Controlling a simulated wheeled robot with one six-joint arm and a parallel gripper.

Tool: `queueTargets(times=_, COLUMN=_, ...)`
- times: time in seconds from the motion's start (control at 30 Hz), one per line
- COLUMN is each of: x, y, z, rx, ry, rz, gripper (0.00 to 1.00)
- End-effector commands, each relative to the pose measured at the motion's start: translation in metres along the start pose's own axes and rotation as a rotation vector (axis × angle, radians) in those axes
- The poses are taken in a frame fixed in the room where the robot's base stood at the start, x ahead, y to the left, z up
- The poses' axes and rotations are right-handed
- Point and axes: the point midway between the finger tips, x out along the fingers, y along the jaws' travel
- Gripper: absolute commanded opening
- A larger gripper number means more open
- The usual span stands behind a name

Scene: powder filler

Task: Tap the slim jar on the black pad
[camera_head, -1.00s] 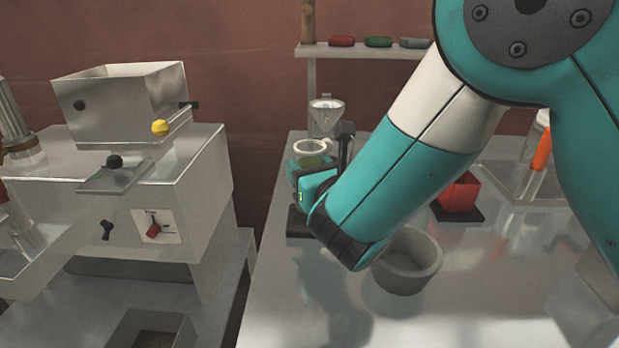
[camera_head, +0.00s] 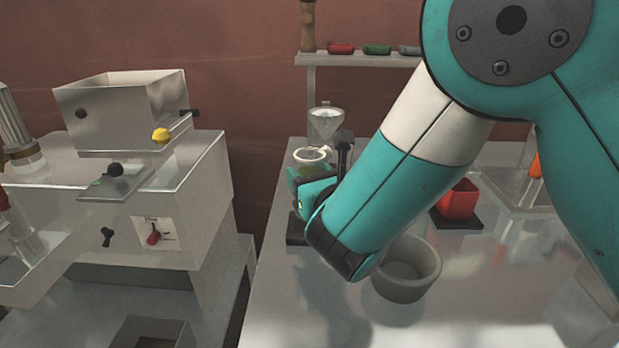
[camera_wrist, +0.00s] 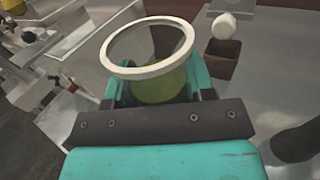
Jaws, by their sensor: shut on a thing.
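The slim jar (camera_head: 311,156) is clear, with a pale rim and green contents. It is upright at the left of the table, beyond my forearm. My gripper (camera_head: 313,182) is shut around it. In the wrist view the jar (camera_wrist: 147,70) shows its open white rim and green contents between the teal fingers of my gripper (camera_wrist: 158,88). The black pad (camera_head: 296,232) lies on the table below the jar, partly hidden by my gripper. The jar's base is hidden, so I cannot tell whether it touches the pad.
A clear funnel-topped vessel (camera_head: 326,122) stands just behind the jar. A grey bowl (camera_head: 408,278) stands right of my wrist. A red cup (camera_head: 458,203) sits on another dark pad farther right. A metal filling machine (camera_head: 150,215) is at left, across a gap.

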Motion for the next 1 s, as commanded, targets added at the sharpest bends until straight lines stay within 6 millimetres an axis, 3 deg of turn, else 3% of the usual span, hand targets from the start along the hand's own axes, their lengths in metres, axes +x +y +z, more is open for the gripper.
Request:
queueTargets(times=0.07, x=0.0, y=0.0, z=0.008, rx=0.0, ry=-0.001, rz=0.001, gripper=0.22)
queueTargets(times=0.53, x=0.0, y=0.0, z=0.006, rx=0.001, ry=-0.001, rz=0.001, gripper=0.22)
queueTargets(times=1.0, x=0.0, y=0.0, z=-0.021, rx=0.0, ry=-0.001, rz=0.001, gripper=0.22)
